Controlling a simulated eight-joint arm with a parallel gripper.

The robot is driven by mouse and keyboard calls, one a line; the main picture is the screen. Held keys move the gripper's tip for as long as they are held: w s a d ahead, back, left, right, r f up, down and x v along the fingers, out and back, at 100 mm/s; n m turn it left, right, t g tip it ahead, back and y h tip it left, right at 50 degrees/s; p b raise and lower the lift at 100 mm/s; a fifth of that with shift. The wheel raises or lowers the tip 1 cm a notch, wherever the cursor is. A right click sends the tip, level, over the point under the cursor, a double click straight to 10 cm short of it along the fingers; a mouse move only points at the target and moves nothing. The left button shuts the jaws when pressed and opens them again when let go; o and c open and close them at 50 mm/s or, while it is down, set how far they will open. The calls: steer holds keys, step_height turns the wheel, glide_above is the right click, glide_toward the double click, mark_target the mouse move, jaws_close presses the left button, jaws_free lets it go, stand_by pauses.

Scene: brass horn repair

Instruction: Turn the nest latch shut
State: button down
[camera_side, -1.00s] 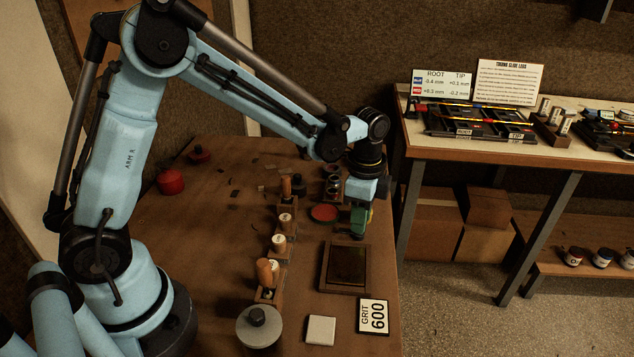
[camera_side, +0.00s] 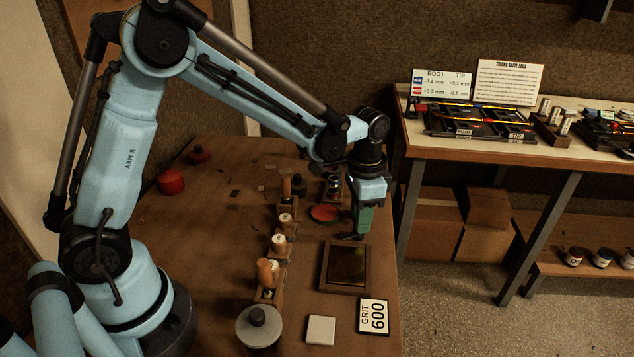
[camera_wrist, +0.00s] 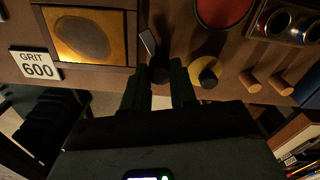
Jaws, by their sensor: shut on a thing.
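The nest (camera_side: 325,275) is a wooden frame around a dark glossy plate, near the bench's right edge. In the wrist view the nest (camera_wrist: 135,38) is at upper left, and its plate looks brassy with a dark oval. The latch (camera_wrist: 148,43) is a small dark bar with a round black knob, close beside the nest frame. In the side view the latch (camera_side: 348,237) shows at the frame's far edge, its bar pointing left. My gripper (camera_wrist: 160,82) is shut on the latch knob, one finger on each side. My gripper (camera_side: 361,230) points straight down there. The fingers partly hide the knob.
A red-topped disc (camera_wrist: 222,10) and a yellow disc with a black knob (camera_wrist: 208,72) are close by. Wooden pegs (camera_wrist: 250,82) stand near them. A GRIT 600 card (camera_side: 373,316) and a pale square block (camera_side: 321,330) lie in front of the nest.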

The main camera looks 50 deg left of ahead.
steer(key=n, duration=0.5)
steer(key=shift+n, duration=0.3)
steer(key=n, duration=0.5)
steer(key=shift+n, duration=0.4)
steer(key=c, duration=0.9)
jaws_free()
step_height(320, 180, up, 12)
